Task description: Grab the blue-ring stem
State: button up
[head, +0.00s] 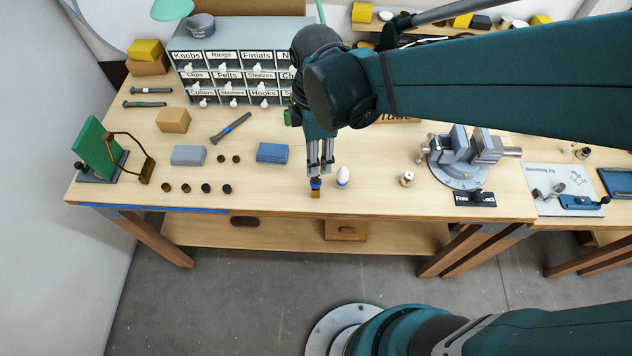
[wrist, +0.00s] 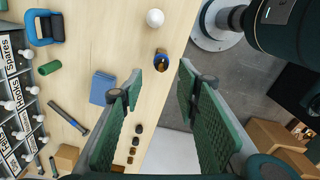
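A dark grey stem with a blue ring (head: 232,127) lies slantwise on the workbench, left of centre in the head view. In the wrist view a dark stem (wrist: 68,117) lies at lower left, outside the fingers; its ring is hard to make out there. My gripper (head: 320,176) points down near the bench's front edge, to the right of the blue-ring stem and nearer the front. In the wrist view my gripper (wrist: 161,84) has its two green-padded fingers wide apart, with nothing held.
Two other dark stems (head: 150,90) (head: 145,104) lie at the far left. A blue block (head: 272,152), a grey block (head: 188,155) and a wooden block (head: 173,120) surround the blue-ring stem. The labelled drawer cabinet (head: 238,75) stands behind. A white knob (head: 342,176) stands right of my gripper.

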send_over(315, 189)
jog(key=w, duration=0.1)
notch_tip(315, 189, down, 8)
jog(key=shift+d+f, duration=0.15)
jog(key=shift+f, duration=1.3)
jog(key=shift+s+f+b, duration=0.15)
jog(key=shift+f+b, duration=0.15)
jog(key=shift+f, duration=2.3)
grip_shut()
